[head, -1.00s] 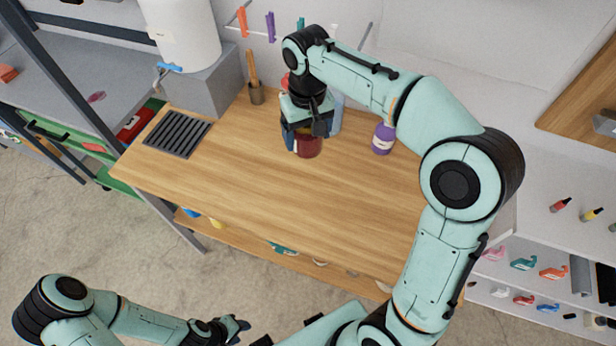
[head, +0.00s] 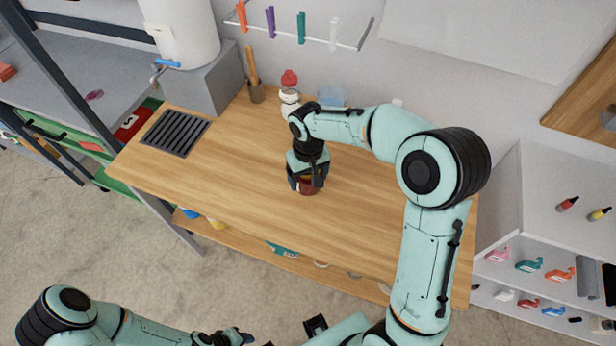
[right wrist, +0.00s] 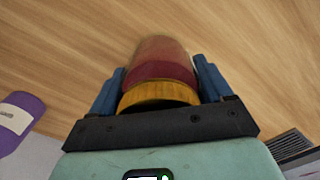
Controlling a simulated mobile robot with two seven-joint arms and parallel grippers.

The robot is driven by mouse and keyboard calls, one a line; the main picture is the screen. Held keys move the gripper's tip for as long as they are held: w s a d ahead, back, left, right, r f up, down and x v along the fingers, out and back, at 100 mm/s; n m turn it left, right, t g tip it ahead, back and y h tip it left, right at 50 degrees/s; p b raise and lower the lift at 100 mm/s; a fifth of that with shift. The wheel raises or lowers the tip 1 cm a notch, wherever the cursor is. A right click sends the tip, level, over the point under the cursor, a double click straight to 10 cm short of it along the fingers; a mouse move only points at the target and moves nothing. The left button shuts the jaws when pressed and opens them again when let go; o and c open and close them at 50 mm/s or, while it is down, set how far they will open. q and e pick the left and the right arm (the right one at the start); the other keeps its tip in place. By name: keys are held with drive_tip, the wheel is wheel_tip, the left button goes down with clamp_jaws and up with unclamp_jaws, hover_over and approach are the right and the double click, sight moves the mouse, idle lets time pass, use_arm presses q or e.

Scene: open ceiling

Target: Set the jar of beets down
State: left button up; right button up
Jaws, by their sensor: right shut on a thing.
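The jar of beets (head: 308,187) is dark red, with a yellow-orange lid in the right wrist view (right wrist: 158,62). My right gripper (head: 305,183) points down over the middle of the wooden table (head: 230,190) and is shut on the jar near its lid. The jar is at or close to the tabletop; I cannot tell if its base touches. In the right wrist view the blue fingers (right wrist: 160,88) lie on both sides of the lid. My left gripper (head: 228,338) is low at the bottom edge, away from the table; its jaws are unclear.
A black slatted grate (head: 176,132) lies at the table's left end. At the back stand a utensil cup (head: 256,92), a red-capped bottle (head: 289,82) and a clear blue container (head: 332,96). A purple bottle (right wrist: 18,115) shows in the right wrist view. The front and left middle of the table are clear.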

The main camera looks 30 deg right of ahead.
drive_tip(key=shift+f, duration=0.3)
drive_tip(key=shift+f, duration=0.15)
drive_tip(key=o, duration=1.4)
